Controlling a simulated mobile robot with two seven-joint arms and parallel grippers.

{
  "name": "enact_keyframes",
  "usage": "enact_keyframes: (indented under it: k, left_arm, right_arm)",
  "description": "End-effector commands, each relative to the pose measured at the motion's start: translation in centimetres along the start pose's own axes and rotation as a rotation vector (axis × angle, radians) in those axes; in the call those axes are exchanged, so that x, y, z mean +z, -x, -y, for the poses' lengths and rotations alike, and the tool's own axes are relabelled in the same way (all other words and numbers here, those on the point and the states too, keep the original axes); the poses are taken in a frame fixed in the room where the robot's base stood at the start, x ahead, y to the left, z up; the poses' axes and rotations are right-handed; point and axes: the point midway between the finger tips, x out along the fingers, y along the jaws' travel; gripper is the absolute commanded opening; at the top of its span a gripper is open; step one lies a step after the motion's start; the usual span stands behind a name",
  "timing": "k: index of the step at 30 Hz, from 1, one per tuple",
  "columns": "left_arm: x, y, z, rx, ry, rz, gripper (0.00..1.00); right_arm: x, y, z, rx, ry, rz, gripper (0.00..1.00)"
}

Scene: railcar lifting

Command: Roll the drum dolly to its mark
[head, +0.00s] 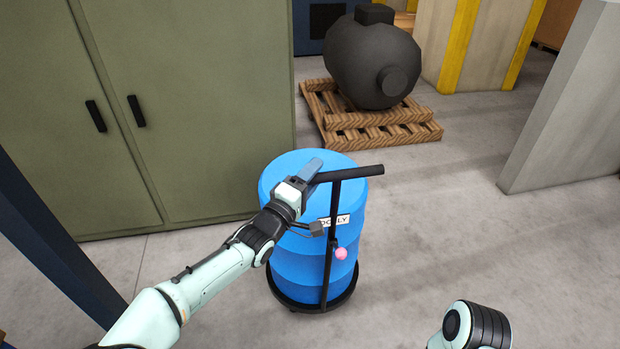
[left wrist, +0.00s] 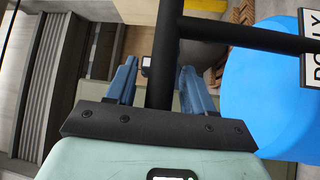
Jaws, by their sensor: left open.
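The drum dolly carries a blue drum (head: 295,262) on a dark round base (head: 335,301). A black post rises in front of the drum to a T-shaped handle bar (head: 358,172). A white label partly reading "DOLLY" (head: 342,220) is on it. My left gripper (head: 310,172) is at the left end of the handle bar. In the left wrist view, the black bar (left wrist: 167,60) lies between the open blue fingers (left wrist: 160,82), with gaps on both sides. The drum also shows at the right there (left wrist: 265,90). My right gripper is out of view. I see no floor mark.
A green cabinet (head: 200,110) stands close behind and left of the drum. A dark tank (head: 372,60) sits on a wooden pallet (head: 390,133) at the back. A grey wall or pillar (head: 565,120) stands at right. The concrete floor (head: 450,230) right of the drum is clear.

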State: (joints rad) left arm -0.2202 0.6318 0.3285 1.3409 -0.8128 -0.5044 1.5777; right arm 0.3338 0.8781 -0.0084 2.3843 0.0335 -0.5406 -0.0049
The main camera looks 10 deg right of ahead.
Motion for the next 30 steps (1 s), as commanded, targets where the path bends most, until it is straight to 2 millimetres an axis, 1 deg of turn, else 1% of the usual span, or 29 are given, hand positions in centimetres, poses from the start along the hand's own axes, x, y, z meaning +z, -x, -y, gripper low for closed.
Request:
enact_keyframes:
  k: [4,8,11,18,21,25,30]
  left_arm:
    - [-0.1,0.6,0.0,-0.001,-0.001,-0.001,0.53]
    - [-0.1,2.2,-0.1,-0.002,0.000,0.000,0.53]
    - [-0.2,4.1,-0.1,-0.003,-0.001,-0.002,0.53]
    - [-0.2,9.1,-0.1,-0.003,-0.002,-0.002,0.53]
    - [-0.1,10.9,-0.1,-0.002,-0.001,-0.002,0.53]
    - [-0.1,12.4,-0.1,0.000,-0.001,-0.001,0.53]
    - [0.0,13.3,0.0,0.000,0.000,0.000,0.53]
  right_arm:
    - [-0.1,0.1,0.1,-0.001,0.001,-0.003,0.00]
    - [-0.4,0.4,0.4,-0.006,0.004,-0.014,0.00]
    - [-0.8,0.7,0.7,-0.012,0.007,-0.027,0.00]
    - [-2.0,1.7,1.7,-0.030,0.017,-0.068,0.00]
    - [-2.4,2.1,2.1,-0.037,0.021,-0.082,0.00]
    - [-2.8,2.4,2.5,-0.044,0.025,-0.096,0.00]
    - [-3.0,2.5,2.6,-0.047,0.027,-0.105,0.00]
